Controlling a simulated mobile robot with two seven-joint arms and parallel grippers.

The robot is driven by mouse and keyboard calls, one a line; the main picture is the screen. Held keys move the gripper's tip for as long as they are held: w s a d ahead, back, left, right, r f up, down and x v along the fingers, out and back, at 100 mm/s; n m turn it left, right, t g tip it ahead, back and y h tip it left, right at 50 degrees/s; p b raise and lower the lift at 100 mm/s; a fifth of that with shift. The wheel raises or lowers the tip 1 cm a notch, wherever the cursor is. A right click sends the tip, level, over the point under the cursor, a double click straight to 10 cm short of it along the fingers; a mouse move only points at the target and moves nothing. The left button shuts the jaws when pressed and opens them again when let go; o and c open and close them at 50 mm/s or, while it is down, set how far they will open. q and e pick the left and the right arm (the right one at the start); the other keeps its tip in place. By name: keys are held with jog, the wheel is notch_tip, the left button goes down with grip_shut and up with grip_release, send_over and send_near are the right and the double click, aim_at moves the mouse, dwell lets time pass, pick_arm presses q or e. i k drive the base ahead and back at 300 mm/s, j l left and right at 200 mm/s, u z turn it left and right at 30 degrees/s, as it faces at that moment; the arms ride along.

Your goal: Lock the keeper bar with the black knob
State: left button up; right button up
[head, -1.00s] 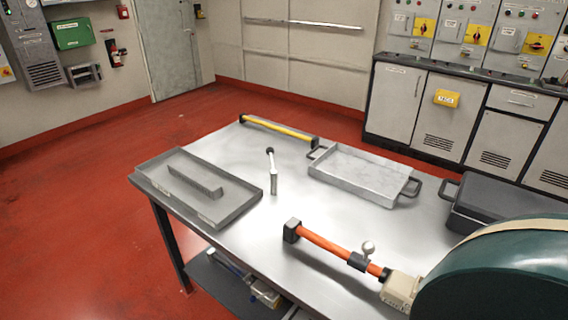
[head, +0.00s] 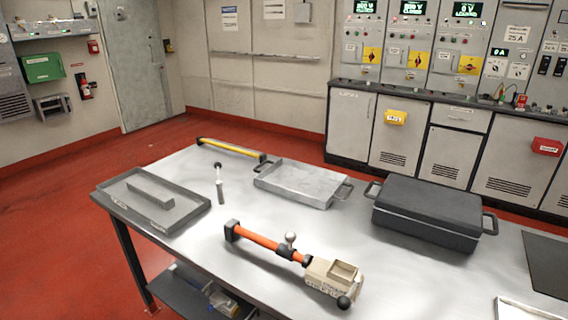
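I cannot make out a keeper bar for certain. A black ball-shaped knob (head: 343,302) is at the near end of the beige head of an orange-handled tool (head: 258,239), which lies on the metal table. A small upright grey tool (head: 220,191) with a dark ball at its top (head: 217,165) stands near the left tray. I cannot tell whether either dark ball belongs to the keeper bar. Neither of my grippers is in the head view.
The metal table (head: 300,225) also bears a grey tray (head: 185,218) with a grey bar (head: 150,191), a yellow-handled tool (head: 230,148), a shallow metal tray (head: 310,200) and a dark lidded case (head: 428,209). Cabinets (head: 395,140) with panels line the back wall. Red floor is open at left.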

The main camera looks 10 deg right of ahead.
aim_at(218, 165)
jog(key=j+z, duration=0.1)
jog(key=z, duration=1.65)
jog(key=k+j, duration=0.1)
jog(key=j, duration=0.25)
jog(key=j+z, duration=0.1)
jog(key=j, duration=0.2)
jog(key=k+j, duration=0.15)
jog(key=j, duration=0.2)
jog(key=z, duration=0.05)
